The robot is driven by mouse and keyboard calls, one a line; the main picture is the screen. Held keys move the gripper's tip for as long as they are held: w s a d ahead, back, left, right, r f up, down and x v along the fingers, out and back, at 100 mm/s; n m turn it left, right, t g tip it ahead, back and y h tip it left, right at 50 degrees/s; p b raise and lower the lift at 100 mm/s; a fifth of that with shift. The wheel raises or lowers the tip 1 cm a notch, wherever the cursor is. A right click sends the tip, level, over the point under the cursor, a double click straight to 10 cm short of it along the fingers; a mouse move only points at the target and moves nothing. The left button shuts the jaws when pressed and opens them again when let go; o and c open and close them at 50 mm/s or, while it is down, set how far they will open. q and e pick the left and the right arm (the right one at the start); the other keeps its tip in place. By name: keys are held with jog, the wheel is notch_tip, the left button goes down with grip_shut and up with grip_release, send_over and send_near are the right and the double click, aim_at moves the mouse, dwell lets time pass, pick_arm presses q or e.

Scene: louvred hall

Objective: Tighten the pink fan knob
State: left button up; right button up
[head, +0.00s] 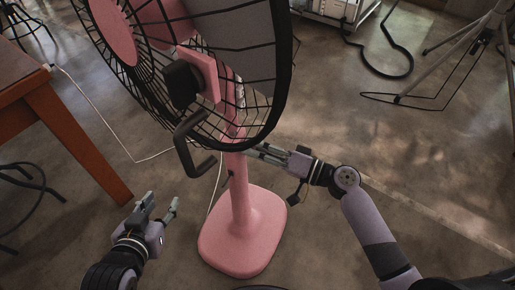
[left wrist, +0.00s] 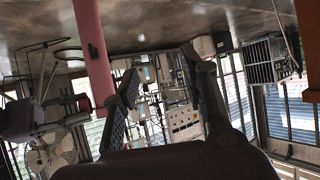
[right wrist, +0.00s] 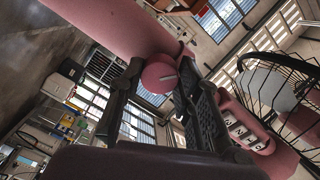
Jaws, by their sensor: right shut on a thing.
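The pink fan (head: 240,225) stands on a rounded base, its black wire cage filling the top of the head view. The pink fan knob (right wrist: 158,75) is round with a pale line on its face, and sits on the pink post (right wrist: 118,24) in the right wrist view. My right gripper (head: 254,150) reaches the post from the right, just below the cage. Its fingers (right wrist: 162,80) are shut on the knob, one on each side. The knob is hidden in the head view. My left gripper (head: 160,203) is open and empty, left of the post and apart from it.
A wooden table (head: 65,125) stands at the left, with a white cable (head: 105,115) running from it along the floor. A black handle-like bar (head: 190,140) hangs by the cage. Tripod legs (head: 455,60) stand at the upper right.

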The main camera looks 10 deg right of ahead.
jog(key=m+p, duration=0.1)
jog(key=m, duration=0.3)
jog(key=shift+r+m+p, duration=0.15)
jog(key=shift+m+p, duration=0.15)
jog(key=shift+m, duration=0.1)
jog(key=m+p, duration=0.1)
jog(key=m, duration=0.2)
jog(key=shift+p, duration=0.35)
pick_arm(q)
jog(key=s+a+f+g+y, duration=0.1)
jog(key=s+a+f+g, duration=0.1)
jog(key=s+g, duration=0.2)
jog(key=s+a+f+g+y+p, duration=0.1)
jog(key=s+a+f+g, duration=0.1)
jog(key=s, duration=0.7)
jog(key=shift+a+f+g, duration=0.25)
jog(key=shift+f+g, duration=0.3)
jog(key=shift+g, duration=0.45)
pick_arm(e)
jog(key=shift+m, duration=1.5)
pick_arm(q)
jog(key=shift+s+r, duration=0.1)
pick_arm(e)
jog(key=o, duration=1.1)
jog(key=shift+o, duration=0.2)
jog(key=shift+d, duration=0.1)
jog(key=v, duration=1.2)
